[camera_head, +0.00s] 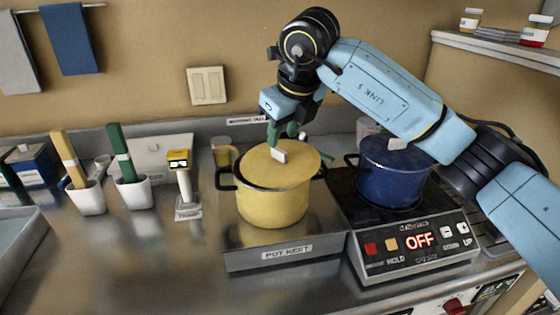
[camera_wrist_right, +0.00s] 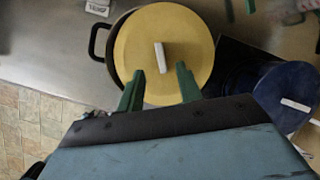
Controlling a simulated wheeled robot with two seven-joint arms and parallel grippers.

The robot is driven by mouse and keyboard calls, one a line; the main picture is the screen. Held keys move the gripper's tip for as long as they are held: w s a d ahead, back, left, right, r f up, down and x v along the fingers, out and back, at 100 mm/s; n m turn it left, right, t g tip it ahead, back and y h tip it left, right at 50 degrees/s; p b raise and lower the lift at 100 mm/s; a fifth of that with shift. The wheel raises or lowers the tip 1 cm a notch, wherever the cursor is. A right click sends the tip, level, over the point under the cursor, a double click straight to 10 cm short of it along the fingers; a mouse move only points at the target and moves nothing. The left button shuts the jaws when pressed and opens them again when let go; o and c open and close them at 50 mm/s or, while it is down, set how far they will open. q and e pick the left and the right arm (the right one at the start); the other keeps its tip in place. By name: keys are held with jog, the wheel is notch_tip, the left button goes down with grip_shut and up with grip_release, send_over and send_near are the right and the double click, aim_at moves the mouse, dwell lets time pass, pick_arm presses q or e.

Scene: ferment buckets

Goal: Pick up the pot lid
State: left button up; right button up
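The yellow pot lid (camera_head: 290,165) has a white bar handle (camera_head: 279,151). It lies over the yellow pot (camera_head: 272,207) but off-centre, and a dark gap of the opening shows at the pot's left. My right gripper (camera_head: 283,133) is just above the lid by the handle, its green fingers pointing down. In the right wrist view, the lid (camera_wrist_right: 190,45) fills the upper middle, and the fingers (camera_wrist_right: 160,72) are apart, with the handle (camera_wrist_right: 161,57) between and just beyond their tips. Nothing is held. My left gripper is not in view.
The pot stands on a metal block labelled POT REST (camera_head: 287,252). A blue pot (camera_head: 395,178) sits on the cooker (camera_head: 415,243) reading OFF, to the right, beneath my right arm. White holders with brushes (camera_head: 132,190) stand left. The front left counter (camera_head: 130,265) is clear.

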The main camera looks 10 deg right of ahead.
aim_at(279, 150)
jog(key=x, duration=0.4)
jog(key=shift+w+f, duration=0.25)
jog(key=shift+f, duration=0.05)
grip_shut()
